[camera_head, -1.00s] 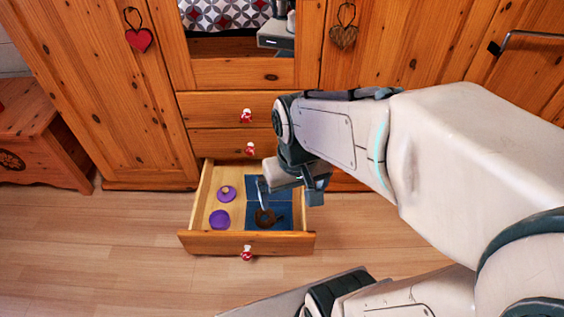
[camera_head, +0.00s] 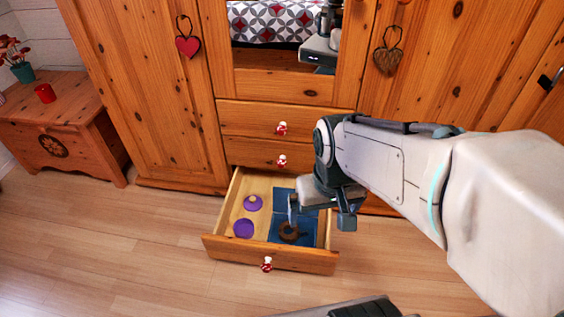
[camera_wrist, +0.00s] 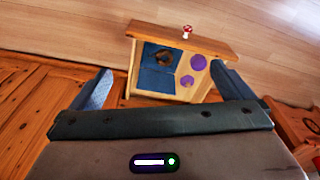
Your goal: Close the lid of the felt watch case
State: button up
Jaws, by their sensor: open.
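The blue felt watch case (camera_head: 276,232) lies open in the right part of the pulled-out drawer. Its lid (camera_head: 283,195) is folded back toward the cabinet. A round brown thing (camera_head: 289,233), perhaps a watch, lies on the front part. The case also shows in the wrist view (camera_wrist: 155,82), between and beyond my fingers. My gripper (camera_head: 320,214) is open and empty above the drawer's right side, with fingers pointing down. It hides part of the case. The wrist view shows both fingers (camera_wrist: 163,78) spread wide, apart from the case.
Two purple round things (camera_head: 243,228) lie in the drawer (camera_head: 222,248) left of the case. The drawer has a raised front with a red-and-white mushroom knob (camera_head: 266,265). Two shut drawers (camera_head: 250,118) are above it. A wooden chest (camera_head: 60,135) stands at left. The floor in front is clear.

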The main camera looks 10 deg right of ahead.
aim_at(280, 195)
jog(key=u, duration=2.25)
jog(key=k, duration=0.3)
jog(key=z, duration=2.4)
jog(key=i, duration=0.5)
jog(key=z, duration=0.1)
